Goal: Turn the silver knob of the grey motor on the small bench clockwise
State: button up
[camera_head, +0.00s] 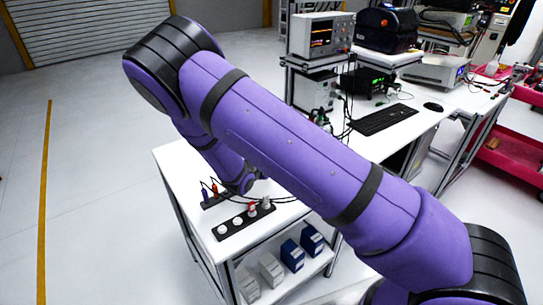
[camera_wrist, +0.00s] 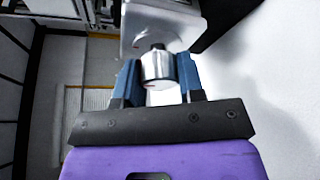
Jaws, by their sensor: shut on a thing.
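In the wrist view, the silver knob (camera_wrist: 158,72) is a short, shiny cylinder on a dark shaft. It stands in front of the light grey motor (camera_wrist: 165,22), whose plate fills the top middle. My gripper (camera_wrist: 158,78) has its two blue fingers on the left and right sides of the knob and is shut on it. In the head view, my purple arm reaches over the small white bench (camera_head: 180,165) and hides the motor, the knob and my fingertips.
A black strip with white and red sockets (camera_head: 243,219) lies on the bench, with cables beside it. Blue and grey boxes (camera_head: 292,256) stand on the shelf below. A desk with a keyboard (camera_head: 384,119) and instruments stands behind. The floor on the left is clear.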

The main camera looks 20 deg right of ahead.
jog(key=o, duration=0.9)
jog(key=v, duration=1.1)
jog(key=s+d+r+m+g+y, duration=0.2)
jog(key=s+d+r+m+g, duration=0.4)
jog(key=r, duration=0.4)
jog(key=s+d+r+m+g+y, duration=0.3)
jog(key=s+d+r+m, duration=0.15)
jog(key=d+r, duration=0.5)
jog(key=s+r+t+y, duration=0.1)
jog(key=s+r+y, duration=0.1)
jog(key=s+r, duration=0.3)
jog(key=s+r+m+t+y, duration=0.1)
jog(key=s+r+t+y, duration=0.1)
jog(key=s, duration=0.6)
jog(key=s+r+m+t+y, duration=0.1)
jog(key=s+r+y, duration=0.2)
jog(key=s+r, duration=0.4)
jog(key=shift+a+r+m, duration=0.1)
jog(key=shift+r+m, duration=0.15)
jog(key=shift+r, duration=0.1)
